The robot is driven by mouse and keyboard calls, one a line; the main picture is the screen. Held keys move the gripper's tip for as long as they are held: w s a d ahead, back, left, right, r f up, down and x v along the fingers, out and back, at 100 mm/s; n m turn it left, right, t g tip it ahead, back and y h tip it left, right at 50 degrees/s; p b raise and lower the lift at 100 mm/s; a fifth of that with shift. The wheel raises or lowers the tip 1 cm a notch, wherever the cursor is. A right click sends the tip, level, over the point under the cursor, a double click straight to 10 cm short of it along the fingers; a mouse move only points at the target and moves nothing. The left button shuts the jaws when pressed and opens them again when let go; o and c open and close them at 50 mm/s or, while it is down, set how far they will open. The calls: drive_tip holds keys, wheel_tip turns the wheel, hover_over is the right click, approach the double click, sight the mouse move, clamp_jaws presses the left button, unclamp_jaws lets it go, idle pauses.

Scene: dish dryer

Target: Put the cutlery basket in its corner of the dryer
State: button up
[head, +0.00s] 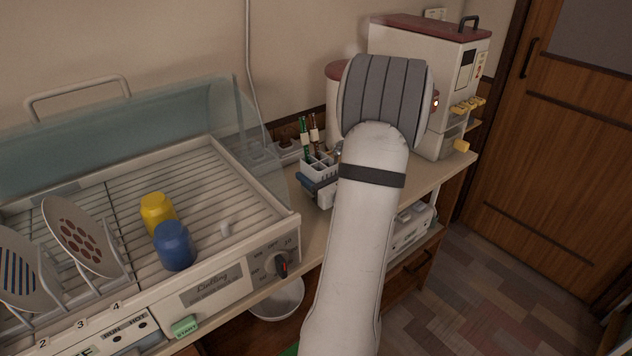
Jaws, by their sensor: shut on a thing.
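The cutlery basket (318,171) is small, white and divided into compartments. It is upright at the counter, right of the dryer, with green and brown handled pieces (308,133) standing in it. My gripper (313,184) is shut on the basket's near side; my arm hides part of the gripper and the basket's right side. I cannot tell whether the basket touches the counter. The dish dryer (245,218) fills the left, its clear lid (120,130) raised. Its wire rack holds a yellow cup (157,212), a blue cup (174,246) and plates (82,237). The rack's right and back areas look bare.
The dryer's raised right rim stands between the basket and the rack. A white dispenser with a red lid (432,85) stands at the back right. A white bowl (277,300) is below the counter.

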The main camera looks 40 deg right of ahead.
drive_tip(key=shift+f, duration=0.9)
drive_tip(key=shift+f, duration=0.15)
drive_tip(key=o, duration=1.1)
